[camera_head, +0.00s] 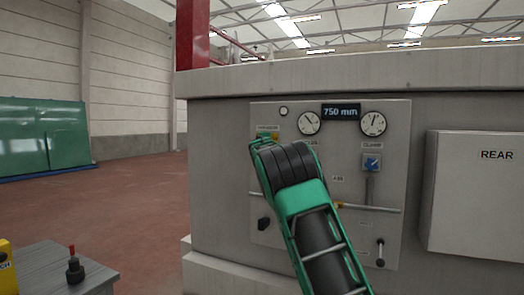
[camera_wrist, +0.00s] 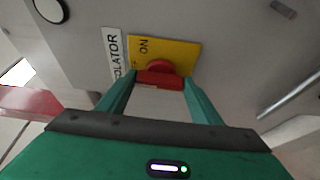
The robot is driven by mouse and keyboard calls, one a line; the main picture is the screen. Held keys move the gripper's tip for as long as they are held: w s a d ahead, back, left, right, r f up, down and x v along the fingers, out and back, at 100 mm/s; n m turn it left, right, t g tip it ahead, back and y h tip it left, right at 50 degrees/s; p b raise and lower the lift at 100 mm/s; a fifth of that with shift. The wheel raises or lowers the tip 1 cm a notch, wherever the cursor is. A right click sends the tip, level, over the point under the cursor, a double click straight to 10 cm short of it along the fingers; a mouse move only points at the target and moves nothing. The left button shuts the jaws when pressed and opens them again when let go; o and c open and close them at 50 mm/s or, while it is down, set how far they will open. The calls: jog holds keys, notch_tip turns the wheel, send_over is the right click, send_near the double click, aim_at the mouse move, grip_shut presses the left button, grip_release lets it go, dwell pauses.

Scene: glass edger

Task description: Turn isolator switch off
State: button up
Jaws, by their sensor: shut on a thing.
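The isolator switch shows in the wrist view as a red knob (camera_wrist: 159,75) on a yellow plate (camera_wrist: 180,53). My gripper (camera_wrist: 159,86) is shut on the red knob, one green finger on each side. The knob's exact angle is hard to tell. In the head view my arm reaches up to the panel's upper left and hides the knob; only a bit of the yellow plate (camera_head: 275,135) shows.
The grey control panel (camera_head: 335,245) carries two gauges (camera_head: 309,123), a 750 mm display (camera_head: 341,112), a blue clamp switch (camera_head: 371,162) and levers. A box marked REAR (camera_head: 478,190) juts out at right. A bench (camera_head: 50,270) stands lower left. Open floor (camera_head: 150,200) lies left.

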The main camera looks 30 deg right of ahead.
jog(key=shift+w+a+f+n, duration=0.15)
jog(key=shift+a+n, duration=0.05)
jog(key=shift+n, duration=0.1)
jog(key=o, duration=1.1)
jog(key=shift+c, duration=0.2)
jog(key=shift+d, duration=0.1)
jog(key=v, duration=1)
jog(key=shift+s+a, duration=0.2)
jog(key=shift+s, duration=0.1)
